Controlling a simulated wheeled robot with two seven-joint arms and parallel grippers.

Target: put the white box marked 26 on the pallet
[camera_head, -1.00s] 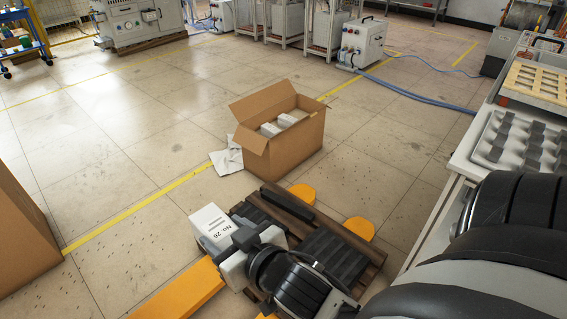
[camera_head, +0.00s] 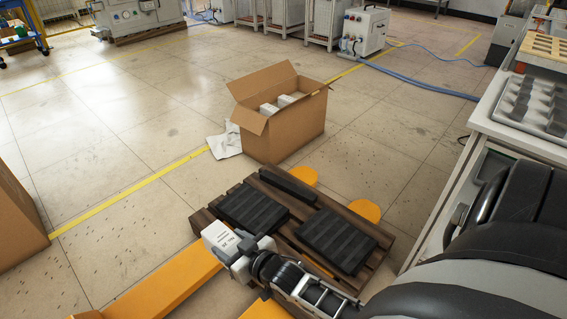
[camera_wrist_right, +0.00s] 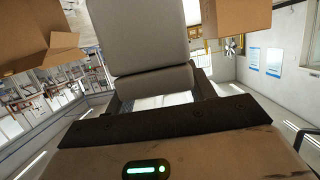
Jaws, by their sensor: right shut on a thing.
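The white box marked 26 (camera_head: 220,238) is in my right gripper (camera_head: 241,256), low over the near left edge of the pallet in the head view. Its label is partly readable. The right wrist view shows a pale grey-white block (camera_wrist_right: 152,40) close in front of the gripper. The wooden pallet (camera_head: 283,240) carries dark blocks (camera_head: 252,208), (camera_head: 337,240) and a narrow dark bar (camera_head: 288,186). Whether the box touches the pallet is hard to tell. My left gripper is not in view.
An open cardboard box (camera_head: 290,130) with white items stands behind the pallet. Yellow forks (camera_head: 165,285) lie by the pallet. Another cardboard box (camera_head: 15,220) is at the left edge. A bench with a grey tray (camera_head: 530,105) stands at right.

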